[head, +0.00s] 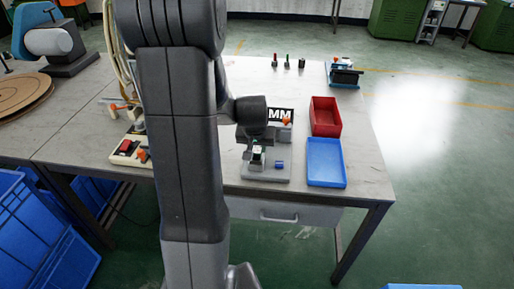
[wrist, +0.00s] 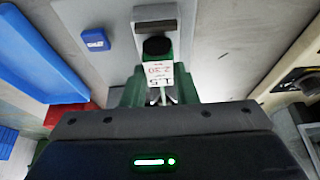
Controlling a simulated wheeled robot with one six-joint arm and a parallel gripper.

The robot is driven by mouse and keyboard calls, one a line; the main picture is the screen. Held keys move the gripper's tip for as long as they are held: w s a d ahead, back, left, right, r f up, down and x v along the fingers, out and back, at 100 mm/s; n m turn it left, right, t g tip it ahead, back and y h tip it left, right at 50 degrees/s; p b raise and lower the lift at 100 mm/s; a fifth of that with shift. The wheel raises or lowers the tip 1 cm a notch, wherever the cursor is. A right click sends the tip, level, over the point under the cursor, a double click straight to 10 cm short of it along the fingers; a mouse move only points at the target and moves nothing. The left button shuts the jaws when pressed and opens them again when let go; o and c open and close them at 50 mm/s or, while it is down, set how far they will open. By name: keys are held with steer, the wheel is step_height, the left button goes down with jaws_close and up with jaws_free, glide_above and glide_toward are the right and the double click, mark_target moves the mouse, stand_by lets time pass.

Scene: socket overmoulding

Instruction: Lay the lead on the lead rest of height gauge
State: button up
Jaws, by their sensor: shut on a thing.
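The black end lies at the near edge of a light grey block with a dark slot (wrist: 155,25). I cannot tell whether it touches the block. The rest of the lead is hidden by my gripper.
A small blue block (head: 280,165) sits right of my gripper. A blue tray (head: 326,182) and a red tray (head: 325,104) stand further right. A cream fixture with a red part (head: 126,147) is left of my arm. Small posts (head: 288,60) stand at the back.

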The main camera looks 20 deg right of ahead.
steer(key=shift+f, duration=0.25)
steer(key=shift+f, duration=0.15)
steer(key=o, duration=1)
steer(key=shift+r, duration=0.65)
steer(key=p+v, duration=0.1)
steer(key=v, duration=1)
steer(key=shift+s+a, duration=0.15)
steer(key=shift+s, duration=0.05)
